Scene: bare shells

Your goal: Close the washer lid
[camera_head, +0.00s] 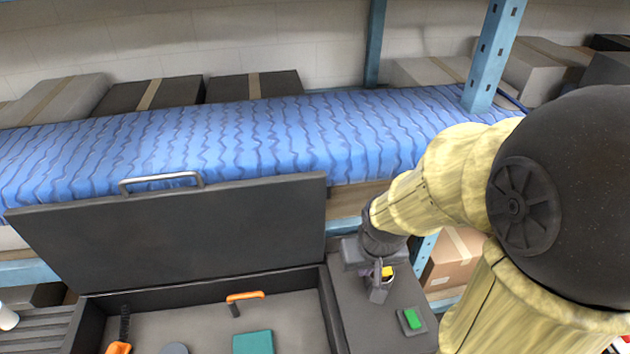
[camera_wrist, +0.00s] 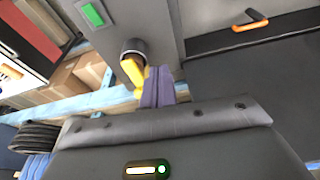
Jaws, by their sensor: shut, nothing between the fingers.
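The dark lid (camera_head: 190,232) with a silver handle (camera_head: 160,182) stands open, tilted up at the back of an open dark box (camera_head: 322,285). My gripper (camera_head: 376,284) is over the grey panel at the box's right side, right of the lid and apart from it. In the wrist view my gripper's purple fingers (camera_wrist: 158,88) are together and empty. A yellow lever-like piece (camera_wrist: 135,80) in a dark round mount (camera_wrist: 132,48) is right beside the fingertips; whether they touch it I cannot tell. The lid's handle is not visible in the wrist view.
A green button (camera_head: 412,319) sits on the side panel (camera_head: 350,300). Inside the box are an orange-handled tool (camera_head: 245,296) and a teal block (camera_head: 253,342). Behind the lid is a shelf with a blue wavy cover (camera_head: 250,135) and several boxes. A blue post (camera_head: 494,60) rises at the right.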

